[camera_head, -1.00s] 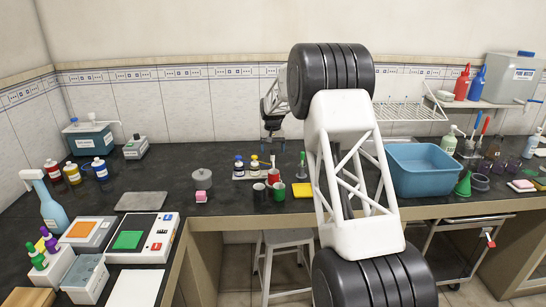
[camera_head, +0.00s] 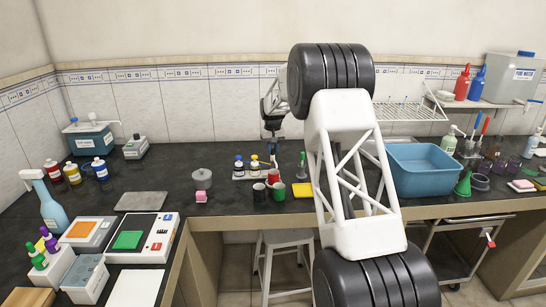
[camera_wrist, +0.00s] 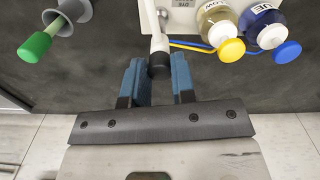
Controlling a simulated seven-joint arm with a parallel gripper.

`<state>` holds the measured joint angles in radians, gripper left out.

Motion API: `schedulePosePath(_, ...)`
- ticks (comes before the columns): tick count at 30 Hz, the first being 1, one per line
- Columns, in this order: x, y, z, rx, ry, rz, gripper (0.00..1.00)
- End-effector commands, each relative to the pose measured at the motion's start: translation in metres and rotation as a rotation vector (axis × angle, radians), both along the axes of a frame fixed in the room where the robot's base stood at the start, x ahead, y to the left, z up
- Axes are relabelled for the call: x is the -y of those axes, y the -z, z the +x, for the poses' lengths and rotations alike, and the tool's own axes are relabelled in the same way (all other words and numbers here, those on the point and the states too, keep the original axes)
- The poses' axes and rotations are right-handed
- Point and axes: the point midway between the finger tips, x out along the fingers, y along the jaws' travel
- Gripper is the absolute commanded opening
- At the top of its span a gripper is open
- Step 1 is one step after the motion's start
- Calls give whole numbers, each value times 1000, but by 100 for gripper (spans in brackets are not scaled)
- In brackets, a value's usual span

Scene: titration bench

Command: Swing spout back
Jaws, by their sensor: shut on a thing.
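A thin white spout-like piece with a dark round end (camera_wrist: 158,62) stands between my gripper's fingers in the wrist view. It rises from the edge of a white rack (camera_wrist: 185,14). My gripper (camera_wrist: 157,82) has blue fingers on both sides of this piece and is shut on it; the contact itself is hard to see. In the head view my gripper (camera_head: 273,146) hangs over the rack area at the middle of the bench, and the held piece is too small to make out clearly.
A yellow-capped bottle (camera_wrist: 218,24) and a blue-capped bottle (camera_wrist: 264,26) stand close to the right of my fingers. A green-handled tool in a grey holder (camera_wrist: 70,16) is to the left. The bench left of the rack is clearer.

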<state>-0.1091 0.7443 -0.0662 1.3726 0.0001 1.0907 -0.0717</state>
Motion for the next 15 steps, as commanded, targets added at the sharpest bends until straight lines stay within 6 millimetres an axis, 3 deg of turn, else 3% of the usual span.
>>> schedulePosePath(15,1,0,0,-1,-391,0,11)
